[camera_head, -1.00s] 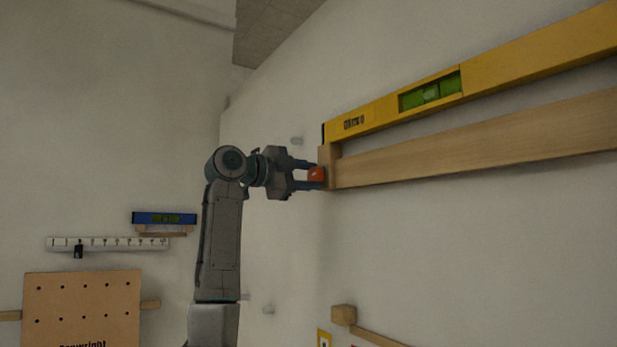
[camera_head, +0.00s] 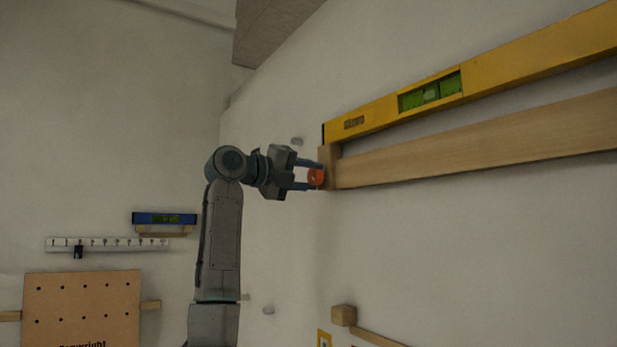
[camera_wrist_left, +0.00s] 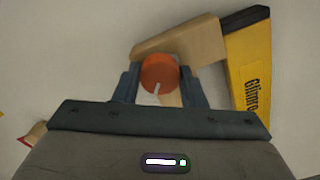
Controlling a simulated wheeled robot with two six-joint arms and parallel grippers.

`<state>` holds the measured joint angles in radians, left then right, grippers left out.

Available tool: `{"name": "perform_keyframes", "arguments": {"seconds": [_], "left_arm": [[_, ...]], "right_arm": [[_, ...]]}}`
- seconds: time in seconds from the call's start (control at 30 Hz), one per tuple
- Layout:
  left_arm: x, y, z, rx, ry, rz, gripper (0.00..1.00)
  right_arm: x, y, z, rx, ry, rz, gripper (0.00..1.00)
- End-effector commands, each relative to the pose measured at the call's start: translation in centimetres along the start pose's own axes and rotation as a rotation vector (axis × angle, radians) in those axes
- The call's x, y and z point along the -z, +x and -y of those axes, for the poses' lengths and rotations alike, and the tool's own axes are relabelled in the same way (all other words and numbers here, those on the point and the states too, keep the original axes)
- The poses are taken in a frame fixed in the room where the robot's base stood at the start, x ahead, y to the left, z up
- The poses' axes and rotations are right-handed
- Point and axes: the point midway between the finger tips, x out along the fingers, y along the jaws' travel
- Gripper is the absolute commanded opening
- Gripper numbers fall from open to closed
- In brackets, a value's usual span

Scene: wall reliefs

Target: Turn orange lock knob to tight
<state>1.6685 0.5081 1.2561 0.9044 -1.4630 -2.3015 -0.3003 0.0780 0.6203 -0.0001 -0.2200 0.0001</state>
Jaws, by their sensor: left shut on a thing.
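The orange lock knob (camera_head: 315,177) sits at the left end of the wooden rail on the wall, by its upright end block (camera_head: 328,165). In the left wrist view the round knob (camera_wrist_left: 160,74) shows a white pointer line running downward from its middle. My left gripper (camera_head: 312,175) is shut on the knob, with one finger on each side of it. Its fingers (camera_wrist_left: 160,82) also flank the knob in the left wrist view. The knob's far side is hidden. My right gripper is not in view.
A yellow spirit level (camera_head: 500,70) rests above the wooden rail (camera_head: 480,145). Another wooden block (camera_head: 343,315) is lower on this wall. On the left wall are a blue level (camera_head: 164,218), a white hook strip (camera_head: 108,244) and a brown pegboard (camera_head: 82,305).

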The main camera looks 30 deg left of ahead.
Motion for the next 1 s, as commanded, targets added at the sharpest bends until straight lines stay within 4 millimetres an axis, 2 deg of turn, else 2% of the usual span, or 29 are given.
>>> {"name": "perform_keyframes", "arguments": {"seconds": [0.5, 1.0], "left_arm": [[0.18, 0.14, -0.32, -0.005, 0.429, -0.007, 0.15], [0.23, 0.18, -0.4, -0.006, 0.589, -0.01, 0.15]], "right_arm": [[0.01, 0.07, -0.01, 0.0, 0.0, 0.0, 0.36], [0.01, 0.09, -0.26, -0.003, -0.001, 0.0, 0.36]]}}
